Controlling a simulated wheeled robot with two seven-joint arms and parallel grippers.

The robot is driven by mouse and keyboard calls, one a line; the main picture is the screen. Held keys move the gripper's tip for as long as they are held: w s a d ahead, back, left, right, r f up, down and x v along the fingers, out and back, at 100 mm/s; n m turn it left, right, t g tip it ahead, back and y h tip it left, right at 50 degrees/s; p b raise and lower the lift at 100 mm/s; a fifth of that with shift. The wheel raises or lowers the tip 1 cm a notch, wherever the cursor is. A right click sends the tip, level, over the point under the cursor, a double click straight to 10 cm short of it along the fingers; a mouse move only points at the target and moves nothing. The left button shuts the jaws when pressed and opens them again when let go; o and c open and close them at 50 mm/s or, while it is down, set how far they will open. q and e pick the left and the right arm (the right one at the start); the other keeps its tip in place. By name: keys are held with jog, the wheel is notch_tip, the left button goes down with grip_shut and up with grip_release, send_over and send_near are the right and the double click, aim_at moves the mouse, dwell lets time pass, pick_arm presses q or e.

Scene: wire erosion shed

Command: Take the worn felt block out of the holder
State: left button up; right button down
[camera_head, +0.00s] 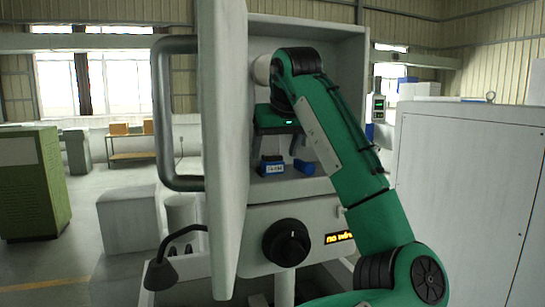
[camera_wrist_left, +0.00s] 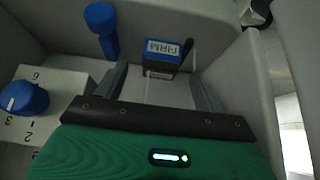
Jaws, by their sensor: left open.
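My left gripper (camera_head: 276,150) reaches into the open cabinet of the machine, its fingers pointing down. In the left wrist view the gripper (camera_wrist_left: 160,82) is open, with nothing between its fingers. A small blue and dark block with a white label reading "FIRM" (camera_wrist_left: 163,50) lies ahead of the fingertips, roughly centred between them. In the head view this labelled blue piece (camera_head: 271,169) has a dark top and sits on the cabinet floor below the gripper. I cannot tell felt block from holder here. My right gripper is not in view.
A blue knob (camera_wrist_left: 25,98) on a numbered plate and a blue rod-like piece (camera_wrist_left: 103,28) are to the left in the wrist view. The cabinet door (camera_head: 223,150) stands open, left of my arm. A black dial (camera_head: 287,243) is below the cabinet opening.

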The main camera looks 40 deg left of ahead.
pick_arm(q)
jog(key=shift+p+x, duration=0.3)
jog(key=shift+x, duration=1)
jog(key=shift+r, duration=0.1)
jog(key=shift+c, duration=1.1)
jog(key=c, duration=0.9)
jog(key=shift+o, duration=0.2)
jog(key=shift+a+r, duration=0.1)
jog(key=shift+r, duration=0.05)
